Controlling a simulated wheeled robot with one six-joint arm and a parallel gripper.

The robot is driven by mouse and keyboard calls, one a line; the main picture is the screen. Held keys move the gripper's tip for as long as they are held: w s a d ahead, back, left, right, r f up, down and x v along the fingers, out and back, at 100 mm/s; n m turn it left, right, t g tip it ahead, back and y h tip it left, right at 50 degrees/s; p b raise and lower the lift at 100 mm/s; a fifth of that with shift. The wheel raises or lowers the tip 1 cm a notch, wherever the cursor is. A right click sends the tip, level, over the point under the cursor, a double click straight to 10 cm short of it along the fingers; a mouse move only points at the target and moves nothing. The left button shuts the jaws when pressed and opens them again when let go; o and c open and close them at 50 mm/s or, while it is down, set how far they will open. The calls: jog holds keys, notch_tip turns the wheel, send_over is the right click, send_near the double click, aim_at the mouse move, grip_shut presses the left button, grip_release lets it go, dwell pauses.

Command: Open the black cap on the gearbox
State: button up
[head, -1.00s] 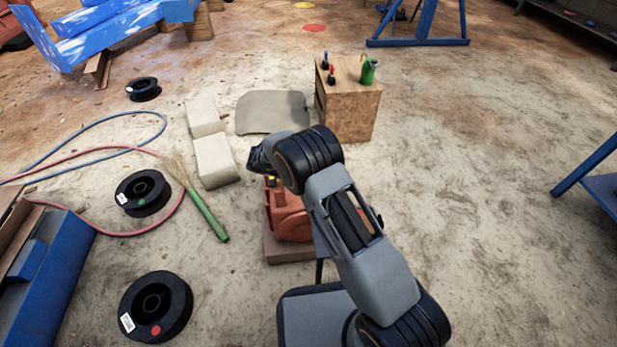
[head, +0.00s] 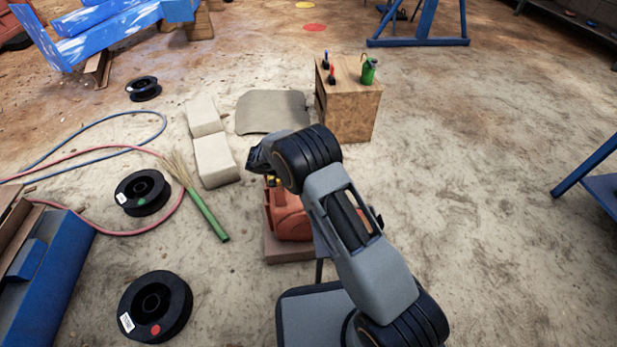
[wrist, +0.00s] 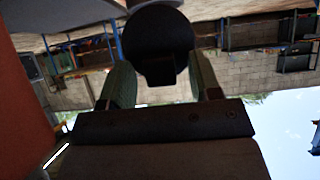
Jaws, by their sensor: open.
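The red gearbox (head: 291,220) stands on a brown base in the head view, partly hidden behind my arm. Its red side (wrist: 22,95) fills the left edge of the wrist view. The black cap (wrist: 160,38) shows in the wrist view as a dark round disc with a narrower tab below it. My gripper (wrist: 161,82) is open, with one greenish finger on each side of the tab. I see no clear contact between fingers and cap. In the head view the cap and fingertips are hidden by my arm or too small to make out.
A wooden cabinet (head: 347,110) with a green bottle (head: 368,71) stands behind the gearbox. Pale blocks (head: 215,160), a broom (head: 207,215), black spools (head: 155,307) and hoses (head: 105,234) lie to the left. The floor to the right is largely clear.

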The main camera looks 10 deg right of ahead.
jog(key=p+v, duration=0.4)
jog(key=v, duration=1)
jog(key=shift+d, duration=0.1)
jog(key=shift+c, duration=0.4)
